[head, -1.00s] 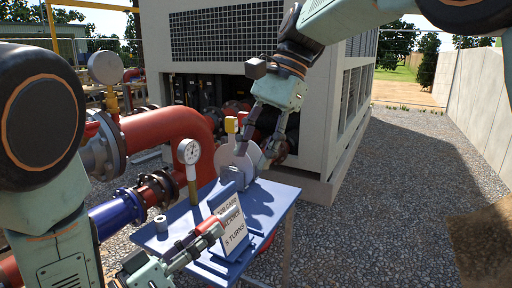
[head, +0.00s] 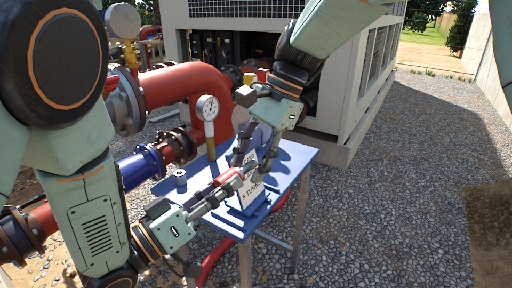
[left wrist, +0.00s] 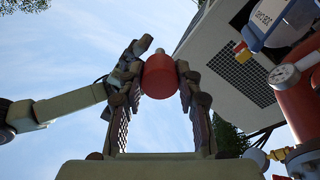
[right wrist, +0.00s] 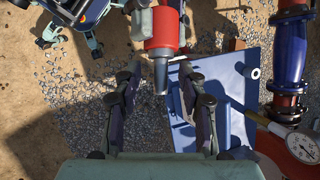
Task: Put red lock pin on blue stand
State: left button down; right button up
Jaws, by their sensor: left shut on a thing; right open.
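The red lock pin (head: 228,177) is in my left gripper (head: 226,180), which is shut on its red body above the blue stand (head: 296,162). In the left wrist view, the red body (left wrist: 160,78) sits between both fingertips. My right gripper (head: 256,162) reaches down from above beside the pin. In the right wrist view, its open fingers (right wrist: 160,78) stand either side of the pin's grey tip (right wrist: 161,74), with gaps showing. The blue stand also shows in the right wrist view (right wrist: 228,75).
The chiller unit (head: 350,100) is behind. Gravel at right is clear.

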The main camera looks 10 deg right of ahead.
grip_shut()
dwell(0.5)
pick_arm(q)
jog(key=c, duration=0.8)
grip_release()
jog(key=shift+a, duration=0.1)
jog(key=shift+v, duration=5.9)
